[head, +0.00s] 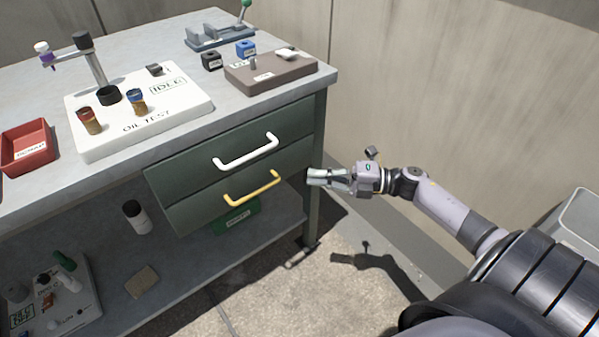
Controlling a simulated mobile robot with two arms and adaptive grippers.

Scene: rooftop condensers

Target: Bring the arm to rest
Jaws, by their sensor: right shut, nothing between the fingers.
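My right gripper (316,177) is shut and empty. It is in the air at the right front corner of the workbench, with its fingertips pointing left toward the drawers. My right arm (440,200) reaches in from the lower right. The upper drawer (200,170) has a white handle (246,152) and the lower drawer (190,214) has a yellow handle (252,188). Both handles are left of the fingertips and apart from them. My left gripper is not in view.
On the workbench (190,40) stand a white oil test board (180,110), a red tray (24,147), a brown block (290,72) and a grey fixture (220,36). A lower shelf holds a dark bottle (136,216) and other items. A wall (450,80) rises behind. Floor (290,290) below the arm is clear.

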